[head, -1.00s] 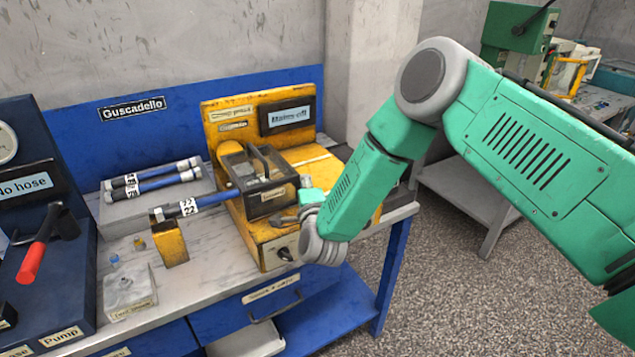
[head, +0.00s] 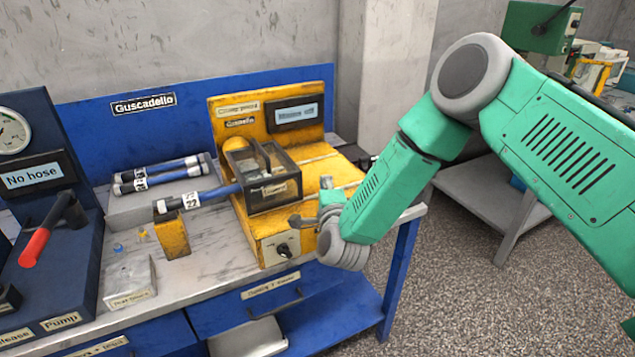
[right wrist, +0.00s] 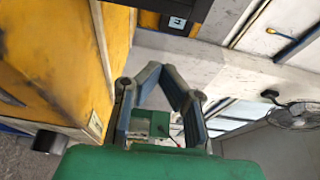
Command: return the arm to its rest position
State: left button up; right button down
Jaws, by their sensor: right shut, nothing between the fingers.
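My right arm reaches in from the right in the head view, and its wrist hangs by the front right corner of the yellow motor test stand (head: 235,225). The yellow housing (right wrist: 60,55) fills the left of that view. My left gripper is in neither view.
The stand carries a clear-sided box (head: 270,190) with a blue-ended hose (head: 200,198) running left. A grey block (head: 130,283), a yellow bracket (head: 172,238) and a pump panel (head: 60,270) with a red-handled lever (head: 45,235) are left. Open floor lies right of the bench.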

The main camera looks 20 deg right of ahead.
jog(key=s, duration=0.3)
jog(key=shift+s+f, duration=0.15)
jog(key=shift+s, duration=0.15)
jog(key=s+a+f+n+g+y+b, duration=0.1)
jog(key=s+a+f+n+g+y, duration=0.2)
jog(key=s+f+n, duration=0.55)
jog(key=s+a+f+n+g+y+b, duration=0.25)
jog(key=s+f+n+g, duration=0.3)
jog(key=s+f, duration=0.65)
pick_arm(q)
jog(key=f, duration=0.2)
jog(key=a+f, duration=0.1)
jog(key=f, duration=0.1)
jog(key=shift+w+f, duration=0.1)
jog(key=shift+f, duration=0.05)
pick_arm(e)
jog(key=s+d+f+n+g, duration=0.1)
jog(key=s+d+n+g, duration=0.1)
jog(key=s, duration=0.4)
jog(key=s+d+f+n+g, duration=0.1)
jog(key=s+f+n+g, duration=0.1)
jog(key=s, duration=0.5)
jog(key=s+d+f+n+g+h, duration=0.1)
jog(key=s+d+n+g, duration=0.1)
jog(key=s, duration=0.5)
jog(key=shift+d+f+n+g, duration=0.35)
jog(key=shift+n+g, duration=0.45)
jog(key=shift+g, duration=0.35)
